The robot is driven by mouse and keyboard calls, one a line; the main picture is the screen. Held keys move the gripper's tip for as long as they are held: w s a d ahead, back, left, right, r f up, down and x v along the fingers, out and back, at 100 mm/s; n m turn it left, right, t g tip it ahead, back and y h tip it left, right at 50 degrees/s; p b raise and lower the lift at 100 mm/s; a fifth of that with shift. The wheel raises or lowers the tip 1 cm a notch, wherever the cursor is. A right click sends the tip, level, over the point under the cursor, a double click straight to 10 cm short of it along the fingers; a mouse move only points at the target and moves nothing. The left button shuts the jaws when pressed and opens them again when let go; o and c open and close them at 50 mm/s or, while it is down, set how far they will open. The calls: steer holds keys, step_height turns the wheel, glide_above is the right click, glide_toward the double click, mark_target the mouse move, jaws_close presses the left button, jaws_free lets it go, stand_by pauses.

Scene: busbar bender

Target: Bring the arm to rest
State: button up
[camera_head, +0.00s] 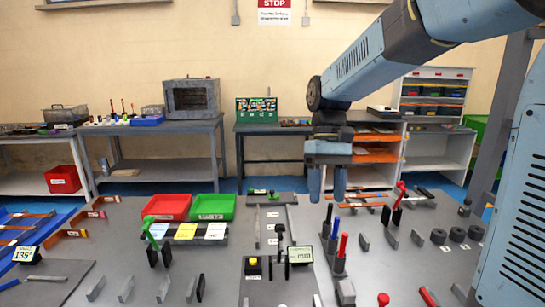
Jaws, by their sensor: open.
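My arm (390,48) reaches in from the right, its blue and grey links crossing the upper right of the head view. My gripper (327,186) hangs from its end, pointing down, with its two blue fingers apart and nothing seen between them. It appears in front of the far part of the grey worktable (225,262). Its exact height over the table is hard to tell.
Red (167,207) and green (213,207) trays lie left of the gripper. A red-handled tool (399,195) stands to its right, blue- and red-handled tools (342,243) below. Black round pieces (457,234) sit at right. Benches and shelves line the wall.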

steer(key=s+d+r+m+t, duration=0.2)
steer(key=s+d+m+t, duration=0.2)
steer(key=s+d+t, duration=0.5)
steer(key=shift+s+d+r+t, duration=0.15)
steer(key=shift+s+d+t, duration=0.15)
steer(key=shift+s+d, duration=1.25)
